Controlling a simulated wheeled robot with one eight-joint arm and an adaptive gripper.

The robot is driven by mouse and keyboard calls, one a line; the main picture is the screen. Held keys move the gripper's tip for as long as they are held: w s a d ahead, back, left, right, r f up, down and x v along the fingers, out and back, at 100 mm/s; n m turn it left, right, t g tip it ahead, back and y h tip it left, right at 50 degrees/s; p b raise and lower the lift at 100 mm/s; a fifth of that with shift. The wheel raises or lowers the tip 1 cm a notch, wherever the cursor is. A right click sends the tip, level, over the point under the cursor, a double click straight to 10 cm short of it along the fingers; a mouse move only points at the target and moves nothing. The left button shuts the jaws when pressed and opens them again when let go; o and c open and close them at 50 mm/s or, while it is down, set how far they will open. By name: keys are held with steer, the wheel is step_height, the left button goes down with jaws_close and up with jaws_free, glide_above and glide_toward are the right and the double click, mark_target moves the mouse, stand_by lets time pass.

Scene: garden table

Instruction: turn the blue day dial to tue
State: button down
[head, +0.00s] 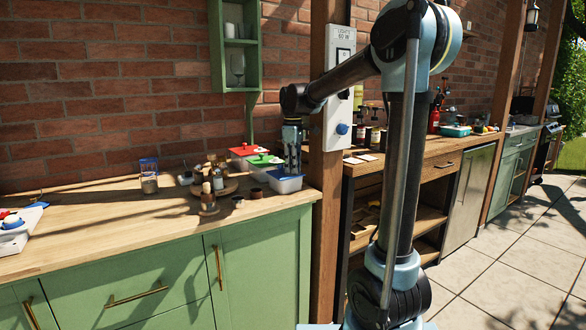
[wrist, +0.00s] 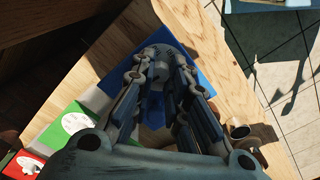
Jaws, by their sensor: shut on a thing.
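My gripper (head: 292,170) points down onto this lid. It is shut on the blue day dial (wrist: 153,112), which shows between the fingers. The fingers and palm hide part of the dial and disc, and I cannot read which day it is set to.
A green-lidded box (head: 263,159) and a red-lidded box (head: 243,150) stand behind the blue one, with similar discs. A small brown cup (head: 257,193) stands close by. Bottles on a round wooden board (head: 228,187) are to the left. A wooden post (head: 326,215) rises to the right.

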steer(key=m, duration=0.6)
stand_by(0.6)
steer(key=c, duration=1.5)
jaws_free()
step_height(320, 180, up, 12)
steer(key=shift+f, duration=0.1)
